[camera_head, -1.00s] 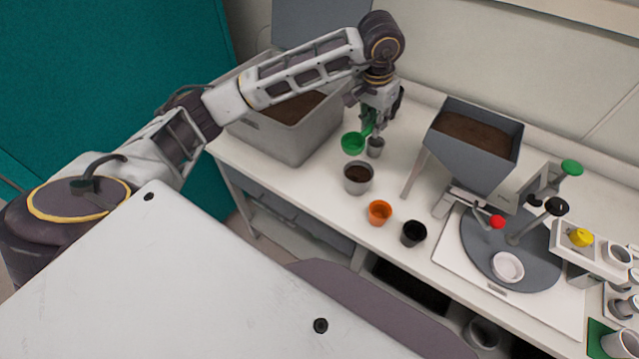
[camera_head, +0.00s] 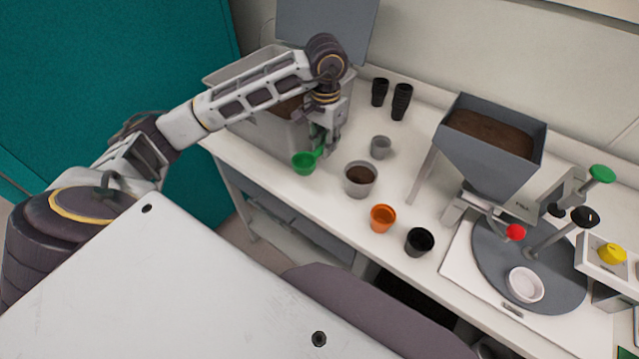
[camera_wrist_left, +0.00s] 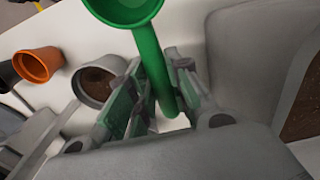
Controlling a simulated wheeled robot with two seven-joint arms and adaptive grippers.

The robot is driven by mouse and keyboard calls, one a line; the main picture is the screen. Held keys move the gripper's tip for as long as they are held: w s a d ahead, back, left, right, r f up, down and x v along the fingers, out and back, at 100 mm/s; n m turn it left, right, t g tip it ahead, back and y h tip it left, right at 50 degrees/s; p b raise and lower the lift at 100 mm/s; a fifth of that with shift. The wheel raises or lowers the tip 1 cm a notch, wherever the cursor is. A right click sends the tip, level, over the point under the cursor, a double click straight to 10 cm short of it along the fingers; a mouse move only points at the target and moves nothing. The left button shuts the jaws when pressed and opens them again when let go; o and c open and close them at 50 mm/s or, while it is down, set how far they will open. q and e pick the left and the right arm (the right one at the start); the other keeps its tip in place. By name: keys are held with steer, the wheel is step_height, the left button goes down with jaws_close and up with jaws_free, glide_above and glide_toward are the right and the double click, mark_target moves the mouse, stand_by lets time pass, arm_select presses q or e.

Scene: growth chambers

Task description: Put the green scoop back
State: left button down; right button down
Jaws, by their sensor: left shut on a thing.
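The green scoop (camera_head: 305,163) is held by my left gripper (camera_head: 324,146), beside the front right side of the grey soil bin (camera_head: 273,135). In the left wrist view the fingers (camera_wrist_left: 152,104) are shut around its handle (camera_wrist_left: 152,62), and the bowl (camera_wrist_left: 125,8) is cut off by the top edge. My right gripper is not in view.
A grey pot of soil (camera_head: 360,180), an orange pot (camera_head: 383,218) and a black pot (camera_head: 419,241) stand along the bench front. Black pot stacks (camera_head: 401,102) stand at the back. A grey soil hopper (camera_head: 488,150) and a round turntable (camera_head: 490,262) are at right.

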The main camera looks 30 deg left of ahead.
arm_select(q)
glide_above(324, 177)
steer(key=shift+f, duration=3.15)
steer(key=shift+f+p, duration=0.35)
steer(key=shift+f, duration=1.5)
steer(key=shift+f, duration=0.1)
steer(key=c, duration=1.3)
jaws_free()
steer(key=shift+s+d+r+b, duration=0.1)
steer(key=shift+r+b, duration=0.15)
steer(key=shift+r, duration=2.8)
steer(key=shift+s+r+b, duration=0.1)
steer(key=shift+r+b, duration=0.1)
steer(key=shift+r, duration=2.85)
